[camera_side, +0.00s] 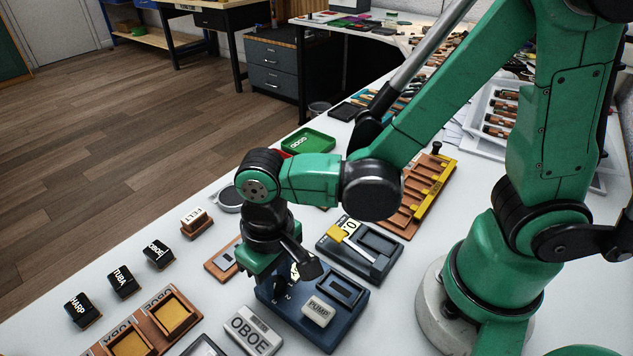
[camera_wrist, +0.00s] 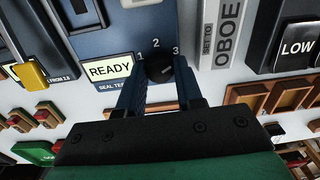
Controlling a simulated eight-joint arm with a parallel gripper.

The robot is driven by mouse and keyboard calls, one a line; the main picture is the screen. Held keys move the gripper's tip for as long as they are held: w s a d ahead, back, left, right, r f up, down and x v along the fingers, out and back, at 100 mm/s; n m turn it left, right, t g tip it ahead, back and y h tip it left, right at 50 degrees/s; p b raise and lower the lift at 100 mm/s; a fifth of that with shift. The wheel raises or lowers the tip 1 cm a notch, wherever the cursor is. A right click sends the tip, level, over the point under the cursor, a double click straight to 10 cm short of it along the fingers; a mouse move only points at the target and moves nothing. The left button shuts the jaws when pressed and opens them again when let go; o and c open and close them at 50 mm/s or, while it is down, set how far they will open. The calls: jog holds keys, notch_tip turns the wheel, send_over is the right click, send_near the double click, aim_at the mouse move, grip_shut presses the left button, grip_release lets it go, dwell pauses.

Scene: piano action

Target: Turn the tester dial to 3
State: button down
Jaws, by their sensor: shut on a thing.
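The tester is a dark blue box (camera_side: 328,330), and its panel (camera_wrist: 105,45) fills the top middle of the wrist view. Its black round dial (camera_wrist: 160,69) sits below the printed marks 1, 2 and 3. A faint light line on the dial seems to point up and right, towards the 3. My gripper (camera_wrist: 158,88) is shut on the dial, with one dark blue finger on each side. In the side view my gripper (camera_side: 292,272) is over the tester and hides most of the dial. A READY label (camera_wrist: 110,70) is left of the dial.
A PUMP button (camera_side: 319,311) is on the tester, right of my gripper. An OBOE block (camera_side: 252,332) lies close in front. A dark unit with a yellow lever (camera_side: 347,240) stands behind. Wooden trays (camera_side: 150,328) are at the front left.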

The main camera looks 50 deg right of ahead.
aim_at(276, 280)
jog(key=c, duration=0.6)
grip_release()
jog(key=shift+o, duration=0.2)
jog(key=shift+r, duration=0.15)
jog(key=shift+r, duration=2.7)
jog(key=w+d+r+t, duration=0.1)
jog(key=d+r+t, duration=0.1)
jog(key=d, duration=0.5)
jog(key=w+d+r+t, duration=0.2)
jog(key=d+r+t, duration=0.1)
jog(key=d+t, duration=0.2)
jog(key=shift+w+d+r, duration=0.15)
jog(key=shift+d, duration=0.75)
